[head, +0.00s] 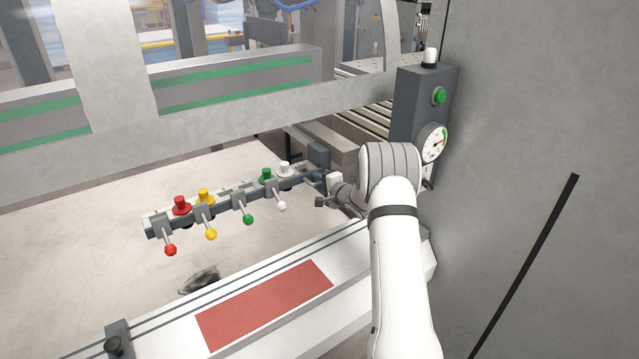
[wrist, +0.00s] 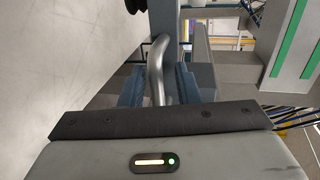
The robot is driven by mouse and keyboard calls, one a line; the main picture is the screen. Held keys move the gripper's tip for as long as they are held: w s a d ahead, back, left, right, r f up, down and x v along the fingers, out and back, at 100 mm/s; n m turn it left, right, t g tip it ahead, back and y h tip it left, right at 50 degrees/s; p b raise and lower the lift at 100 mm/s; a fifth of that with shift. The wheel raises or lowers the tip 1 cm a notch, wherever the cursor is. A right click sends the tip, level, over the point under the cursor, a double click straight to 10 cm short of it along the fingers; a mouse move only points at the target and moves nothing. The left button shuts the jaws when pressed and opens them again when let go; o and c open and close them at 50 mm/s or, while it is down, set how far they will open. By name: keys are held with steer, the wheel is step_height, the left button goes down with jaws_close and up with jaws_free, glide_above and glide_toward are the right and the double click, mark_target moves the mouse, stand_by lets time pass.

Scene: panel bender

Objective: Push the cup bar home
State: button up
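The cup bar (head: 225,205) is a grey rail in the middle of the head view. It carries red, yellow, green and white suction cups (head: 203,197) on top and matching ball-ended levers (head: 249,219) along its front. Its right end meets a dark blue-grey block (head: 318,155). My gripper (head: 326,191) is just right of and below that end. In the wrist view, my gripper's two blue-grey fingers (wrist: 160,85) lie close on either side of a curved metal handle (wrist: 157,55) and appear shut on it. The exact finger contact is partly hidden.
A dark control box (head: 405,105) with a green button and a dial gauge (head: 433,143) stands at right, beside a large grey panel (head: 540,150). A white ledge with a red patch (head: 265,305) lies in front. A grey beam (head: 230,110) crosses behind the bar.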

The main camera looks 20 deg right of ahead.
steer(key=shift+f, duration=0.1)
steer(key=b+v, duration=0.2)
steer(key=v, duration=0.6)
steer(key=shift+c, duration=0.3)
